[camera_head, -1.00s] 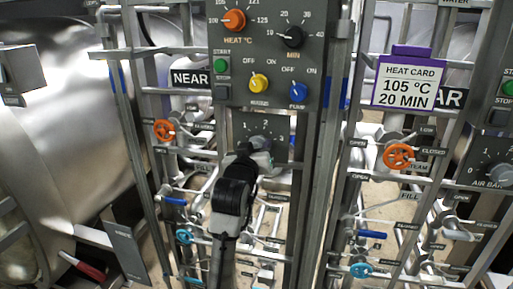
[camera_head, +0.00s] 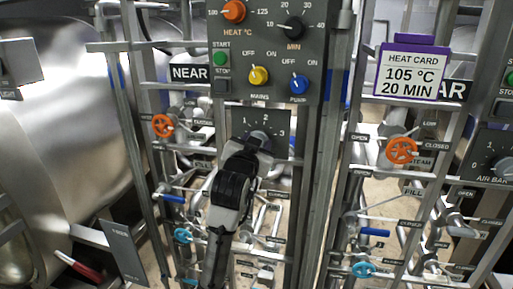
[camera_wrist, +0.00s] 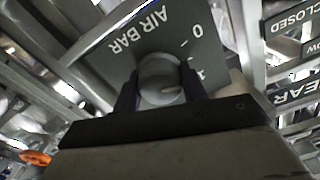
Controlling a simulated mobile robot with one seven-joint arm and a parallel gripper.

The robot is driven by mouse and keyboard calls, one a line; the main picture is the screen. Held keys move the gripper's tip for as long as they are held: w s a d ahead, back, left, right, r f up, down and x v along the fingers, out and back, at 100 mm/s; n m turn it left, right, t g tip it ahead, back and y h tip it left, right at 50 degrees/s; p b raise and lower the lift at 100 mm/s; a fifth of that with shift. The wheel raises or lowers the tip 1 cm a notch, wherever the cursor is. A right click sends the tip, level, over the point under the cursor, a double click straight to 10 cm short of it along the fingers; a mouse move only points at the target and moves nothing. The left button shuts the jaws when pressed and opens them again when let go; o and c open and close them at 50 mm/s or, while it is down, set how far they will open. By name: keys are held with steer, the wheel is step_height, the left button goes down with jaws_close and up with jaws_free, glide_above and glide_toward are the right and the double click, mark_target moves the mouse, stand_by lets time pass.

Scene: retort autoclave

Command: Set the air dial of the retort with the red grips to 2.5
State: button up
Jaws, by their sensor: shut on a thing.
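The air dial is a grey round knob (camera_wrist: 160,72) on a dark plate (camera_wrist: 115,62) marked AIR BAR, upside down in the wrist view. My gripper (camera_wrist: 160,88) is shut on the knob, one finger on each side. The pale pointer line on the knob points to the lower right there, past the 1 mark; the exact reading is hidden by my gripper. In the head view my gripper (camera_head: 258,143) covers the knob below the 1, 2 and 3 marks. A red grip (camera_head: 80,265) shows at the lower left, by the retort with the NEAR sign (camera_head: 190,73).
Orange valve wheels (camera_head: 162,126) and blue valve handles (camera_head: 172,198) sit on pipes around the dial. Steel posts (camera_head: 318,150) stand beside the panel. Another panel with an AIR BAR dial (camera_head: 501,167) is at the right, beyond a purple heat card (camera_head: 412,70).

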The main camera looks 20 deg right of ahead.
steer(key=m+b, duration=0.3)
steer(key=m, duration=0.4)
steer(key=m+b, duration=0.3)
steer(key=m, duration=0.3)
steer(key=shift+f+m, duration=0.1)
steer(key=shift+m, duration=0.3)
steer(key=m+b, duration=0.1)
steer(key=m, duration=0.3)
steer(key=shift+b, duration=0.4)
steer(key=m, duration=0.5)
steer(key=shift+b, duration=0.4)
steer(key=shift+m, duration=0.3)
steer(key=o, duration=1)
steer(key=shift+s, duration=0.15)
